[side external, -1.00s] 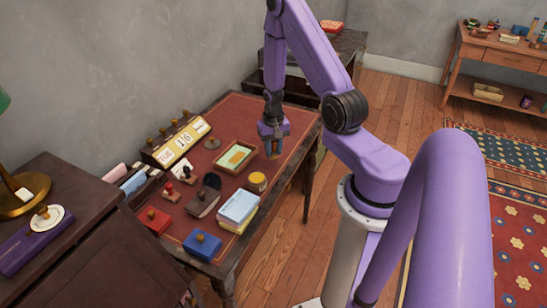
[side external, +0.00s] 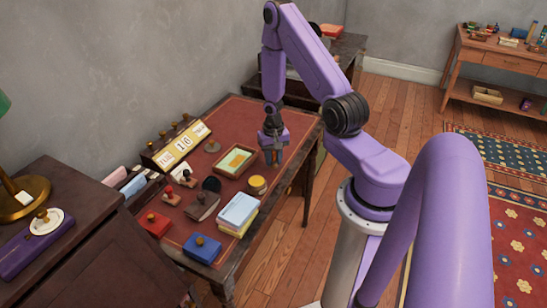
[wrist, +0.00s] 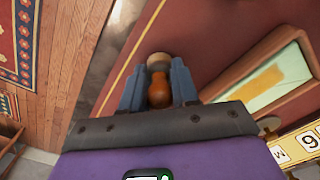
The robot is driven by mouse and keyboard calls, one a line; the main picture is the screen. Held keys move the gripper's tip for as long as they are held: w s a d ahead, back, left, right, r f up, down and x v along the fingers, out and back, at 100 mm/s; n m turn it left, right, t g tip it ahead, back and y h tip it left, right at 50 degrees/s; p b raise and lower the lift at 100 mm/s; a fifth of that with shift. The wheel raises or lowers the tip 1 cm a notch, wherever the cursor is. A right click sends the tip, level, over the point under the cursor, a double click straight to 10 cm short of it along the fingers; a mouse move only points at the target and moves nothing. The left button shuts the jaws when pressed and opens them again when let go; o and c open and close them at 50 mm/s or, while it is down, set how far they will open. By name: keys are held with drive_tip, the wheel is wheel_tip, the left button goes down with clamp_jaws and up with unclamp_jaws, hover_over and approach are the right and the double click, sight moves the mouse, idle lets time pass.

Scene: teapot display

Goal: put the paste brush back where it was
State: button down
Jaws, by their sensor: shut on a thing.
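My gripper (side external: 273,158) is over the far right part of the red-topped desk (side external: 236,118), near its right edge. In the wrist view, my gripper (wrist: 157,80) is shut on the paste brush (wrist: 158,92). Its orange-brown wooden handle lies between the two blue-grey fingers, with a pale tan end beyond the fingertips. In the side view the brush is mostly hidden by the fingers. A yellow round paste jar (side external: 257,185) stands on the desk, nearer the camera than my gripper and apart from it.
A shallow tray (side external: 235,161) with a green and yellow pad lies left of my gripper. A calendar block (side external: 180,146), stamps (side external: 184,178), a red box (side external: 154,223), a blue box (side external: 202,248) and stacked cards (side external: 238,212) crowd the nearer desk. The far desk top is clear.

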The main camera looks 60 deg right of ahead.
drive_tip(key=shift+f, duration=0.15)
drive_tip(key=c, duration=0.8)
unclamp_jaws()
drive_tip(key=shift+c, duration=0.2)
drive_tip(key=shift+r, duration=0.25)
